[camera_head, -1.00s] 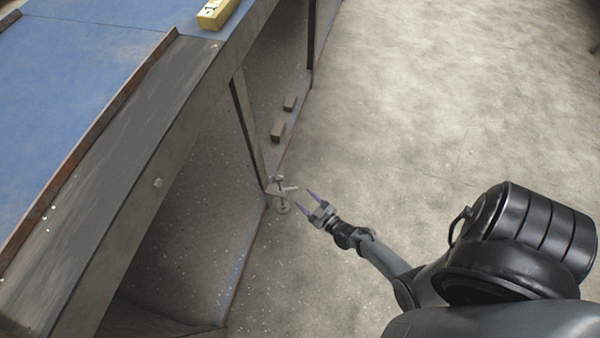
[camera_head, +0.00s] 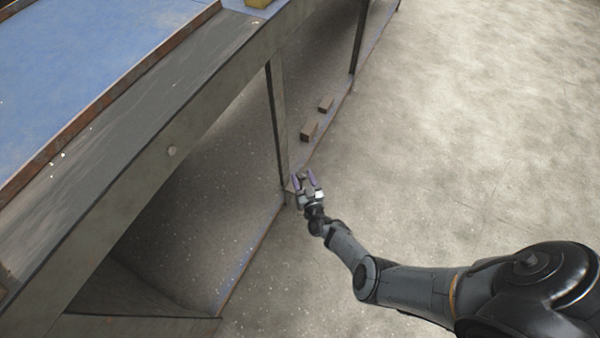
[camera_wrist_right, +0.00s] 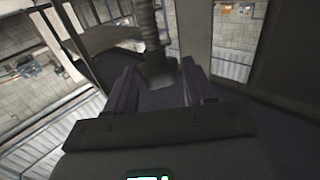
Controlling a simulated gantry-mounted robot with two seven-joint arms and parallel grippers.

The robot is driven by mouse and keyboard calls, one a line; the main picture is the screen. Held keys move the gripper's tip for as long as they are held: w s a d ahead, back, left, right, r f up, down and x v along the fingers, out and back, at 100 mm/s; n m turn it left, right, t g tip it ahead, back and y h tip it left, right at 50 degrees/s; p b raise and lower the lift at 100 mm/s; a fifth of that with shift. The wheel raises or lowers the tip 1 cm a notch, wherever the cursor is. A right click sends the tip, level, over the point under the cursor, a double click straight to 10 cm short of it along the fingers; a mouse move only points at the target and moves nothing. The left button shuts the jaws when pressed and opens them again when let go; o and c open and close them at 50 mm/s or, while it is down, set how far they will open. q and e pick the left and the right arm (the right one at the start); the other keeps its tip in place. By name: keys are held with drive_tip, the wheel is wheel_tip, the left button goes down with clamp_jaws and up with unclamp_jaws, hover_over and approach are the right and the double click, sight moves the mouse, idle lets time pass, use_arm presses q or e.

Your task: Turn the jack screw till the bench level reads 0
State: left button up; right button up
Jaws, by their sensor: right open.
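The jack screw shows in the right wrist view as a grey threaded rod (camera_wrist_right: 150,25) with a wider head (camera_wrist_right: 159,70) at its lower end. My right gripper (camera_head: 304,178) is at the foot of the bench leg (camera_head: 278,120). Its two purple-grey fingers are open, one on each side of the screw head; I cannot tell whether they touch it. In the head view the gripper mostly hides the jack. The yellow bench level (camera_head: 258,3) is cut off by the top edge and its reading is not visible. My left gripper is not in view.
The blue-topped bench (camera_head: 95,50) fills the left, with a dark front rail. Two brown blocks, a nearer one (camera_head: 310,130) and a farther one (camera_head: 326,103), lie on the ledge beyond the leg. The concrete floor (camera_head: 480,130) on the right is clear.

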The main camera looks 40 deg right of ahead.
sight(300, 170)
drive_tip(key=shift+b+x, duration=0.6)
drive_tip(key=shift+x, duration=1.1)
drive_tip(key=shift+w, duration=0.1)
drive_tip(key=c, duration=0.7)
